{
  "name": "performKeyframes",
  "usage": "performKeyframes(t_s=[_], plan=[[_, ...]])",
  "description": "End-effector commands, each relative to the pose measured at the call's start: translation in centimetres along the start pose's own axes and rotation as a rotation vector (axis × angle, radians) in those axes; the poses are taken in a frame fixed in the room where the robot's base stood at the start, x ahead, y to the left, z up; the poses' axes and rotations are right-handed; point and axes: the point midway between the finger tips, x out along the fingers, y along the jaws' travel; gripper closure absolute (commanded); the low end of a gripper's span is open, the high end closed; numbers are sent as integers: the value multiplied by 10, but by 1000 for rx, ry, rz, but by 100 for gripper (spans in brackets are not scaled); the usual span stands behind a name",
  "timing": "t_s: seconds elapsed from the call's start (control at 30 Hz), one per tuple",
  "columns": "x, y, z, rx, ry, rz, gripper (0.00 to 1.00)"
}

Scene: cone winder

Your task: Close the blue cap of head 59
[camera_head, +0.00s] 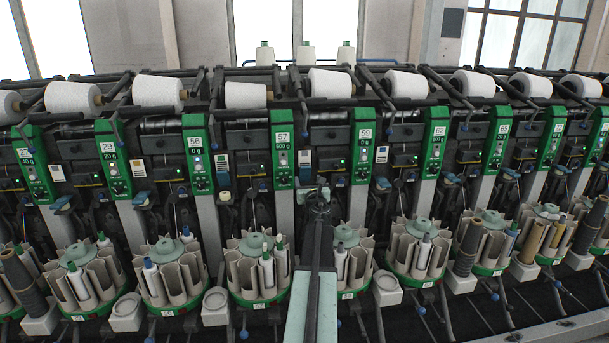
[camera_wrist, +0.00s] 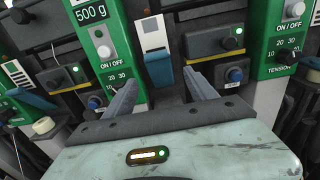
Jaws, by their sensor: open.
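The green panel (camera_head: 364,148) numbered 59 stands right of centre in the head view. Its lower part, with knobs, shows at the right of the wrist view (camera_wrist: 284,40). A blue cap (camera_wrist: 159,72) sits under a small white and blue card (camera_wrist: 153,36), between the panel reading 500 g and panel 59. My gripper (camera_wrist: 162,82) is open and empty, its two fingers pointing towards this cap, one on each side in the picture. I cannot tell whether they touch it, or whether the cap is raised or down. In the head view my gripper (camera_head: 317,195) hides that spot.
Panel 57 (camera_head: 282,148) stands left of my gripper. Bobbin magazines (camera_head: 258,268) stand below in a row, with other blue caps (camera_head: 383,183) along the machine. White cones (camera_head: 330,83) line the top.

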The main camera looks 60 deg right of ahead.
Motion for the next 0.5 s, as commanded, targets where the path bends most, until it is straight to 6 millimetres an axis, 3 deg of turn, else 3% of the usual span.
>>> performKeyframes(t_s=[0.17, 0.5], plan=[[10, 1, 0, 4, 0, 0, 35], [70, 1, 1, 6, -1, -2, 35]])
